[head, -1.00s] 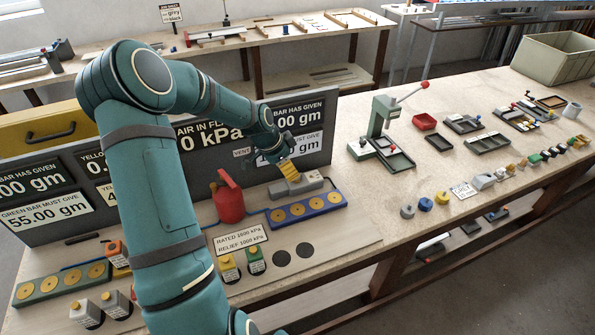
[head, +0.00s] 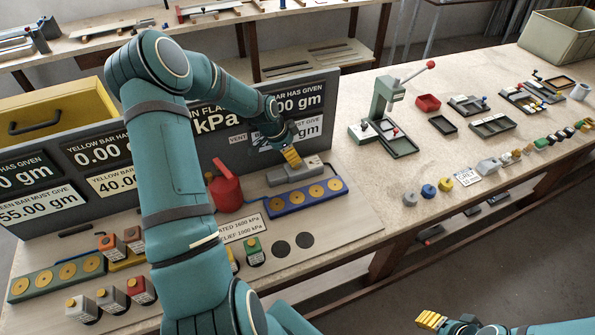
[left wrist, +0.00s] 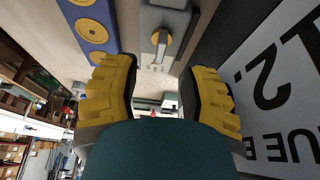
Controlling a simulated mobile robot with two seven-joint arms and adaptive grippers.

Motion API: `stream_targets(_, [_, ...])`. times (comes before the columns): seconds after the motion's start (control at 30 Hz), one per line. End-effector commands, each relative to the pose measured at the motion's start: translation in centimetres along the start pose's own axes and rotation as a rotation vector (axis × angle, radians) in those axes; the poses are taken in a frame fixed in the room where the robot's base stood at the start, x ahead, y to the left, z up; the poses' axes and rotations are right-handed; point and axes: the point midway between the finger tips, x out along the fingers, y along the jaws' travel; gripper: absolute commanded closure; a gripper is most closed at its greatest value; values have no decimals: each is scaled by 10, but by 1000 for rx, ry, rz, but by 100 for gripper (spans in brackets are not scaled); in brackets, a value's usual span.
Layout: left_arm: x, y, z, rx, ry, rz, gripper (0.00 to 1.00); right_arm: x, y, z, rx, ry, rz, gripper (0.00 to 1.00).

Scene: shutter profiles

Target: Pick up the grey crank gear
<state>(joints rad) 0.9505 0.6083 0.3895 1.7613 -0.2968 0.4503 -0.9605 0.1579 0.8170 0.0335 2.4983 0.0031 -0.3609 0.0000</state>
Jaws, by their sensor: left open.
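A small grey round piece (head: 410,199), which looks like the grey crank gear, stands on the bench right of centre in the head view. It is in a row with a blue one (head: 428,191) and a yellow one (head: 445,184). My left gripper (head: 292,157) is far to its left, just above a grey block with a small lever (head: 297,172). In the left wrist view the yellow fingers (left wrist: 162,88) are apart and empty, with that block (left wrist: 165,20) beyond them. My right gripper (head: 431,320) shows only at the bottom edge; its jaw opening is unclear.
A blue plate with yellow discs (head: 305,198) and a red can (head: 225,188) are near my left gripper. The sign panel (head: 335,110) stands behind it. A green lever press (head: 385,105) and several trays lie farther right. The bench front edge is just before the round pieces.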

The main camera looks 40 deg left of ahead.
Motion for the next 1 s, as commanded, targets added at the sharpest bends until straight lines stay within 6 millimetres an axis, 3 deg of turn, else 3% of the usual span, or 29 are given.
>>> stream_targets(0.17, [12, 1, -2, 3, 1, 2, 56, -1, -1, 0, 0, 0, 0, 53])
stream_targets(0.43, [49, 0, -3, 2, 1, 1, 56, -4, -2, -1, -1, 0, 0, 53])
stream_targets(0.77, [55, 0, -3, 1, 1, -1, 56, -4, -2, -1, -1, -1, 0, 53])
stream_targets(0.87, [55, 0, -3, 1, 1, -1, 85, -4, -2, -1, -1, -1, 0, 53])
stream_targets(0.9, [55, 0, -3, 1, 1, -1, 99, -4, -2, -1, -1, -1, 0, 53])
stream_targets(1.0, [55, 0, -3, 1, 1, -1, 100, -4, -2, -1, -1, -1, 0, 53])
